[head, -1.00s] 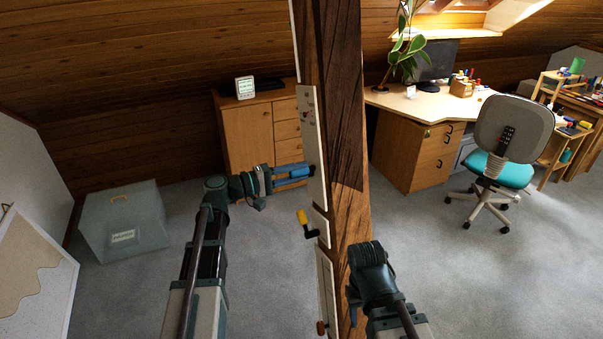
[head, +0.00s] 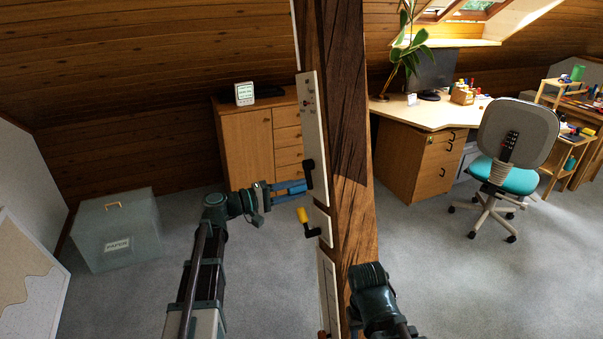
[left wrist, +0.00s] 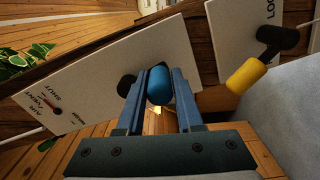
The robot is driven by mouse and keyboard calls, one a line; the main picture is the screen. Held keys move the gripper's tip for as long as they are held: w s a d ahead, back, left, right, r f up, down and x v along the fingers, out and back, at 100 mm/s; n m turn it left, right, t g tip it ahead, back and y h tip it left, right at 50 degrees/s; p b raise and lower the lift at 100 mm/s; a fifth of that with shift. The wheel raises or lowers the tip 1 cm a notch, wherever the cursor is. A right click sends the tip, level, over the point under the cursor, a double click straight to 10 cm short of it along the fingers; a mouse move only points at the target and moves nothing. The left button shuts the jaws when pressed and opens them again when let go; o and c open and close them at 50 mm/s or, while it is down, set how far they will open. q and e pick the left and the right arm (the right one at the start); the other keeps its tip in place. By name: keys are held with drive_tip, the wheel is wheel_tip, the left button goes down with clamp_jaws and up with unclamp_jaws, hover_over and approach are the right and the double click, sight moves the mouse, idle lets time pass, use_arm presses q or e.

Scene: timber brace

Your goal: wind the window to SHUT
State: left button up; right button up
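A white plate (head: 312,120) on the timber post carries a black crank (head: 308,168) with a blue knob (left wrist: 159,86). In the left wrist view the plate (left wrist: 85,85) seems to read "AIR VENT" and "SHUT", with a red pointer mark (left wrist: 41,105); other lettering is too small to read. My left gripper (head: 302,187) has its blue fingers on both sides of the knob, closed on it as far as I can see. A skylight (head: 476,5) is partly in view at the top right. My right arm is right of the post; its fingers do not show.
Below is a smaller plate with a yellow-handled crank (head: 304,217), close to my left gripper. A long plate (head: 327,285) is lower on the post (head: 345,140). A cabinet (head: 245,145) stands behind; a desk (head: 430,112) and chair (head: 513,135) stand right.

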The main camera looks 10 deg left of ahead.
use_arm(q)
drive_tip(key=o, duration=0.7)
drive_tip(key=shift+s+r, duration=0.1)
drive_tip(key=shift+r, duration=0.05)
drive_tip(key=shift+v, duration=3.7)
drive_tip(key=s+d+f+m+g+y, duration=0.3)
drive_tip(key=s+d+f+g, duration=0.15)
drive_tip(key=d+f, duration=0.35)
drive_tip(key=s+d+f+m+g+y, duration=0.2)
drive_tip(key=s+d+f+g, duration=0.3)
drive_tip(key=d, duration=0.4)
drive_tip(key=s+f+m+y+p, duration=0.1)
drive_tip(key=s+f+m+y, duration=0.4)
drive_tip(key=s+y, duration=0.6)
wheel_tip(320, 180, down, 2)
drive_tip(key=s, duration=0.2)
drive_tip(key=shift+s+a+m+g+p, duration=0.2)
drive_tip(key=shift+s+m+g+p, duration=0.1)
drive_tip(key=shift+s+g+p, duration=0.1)
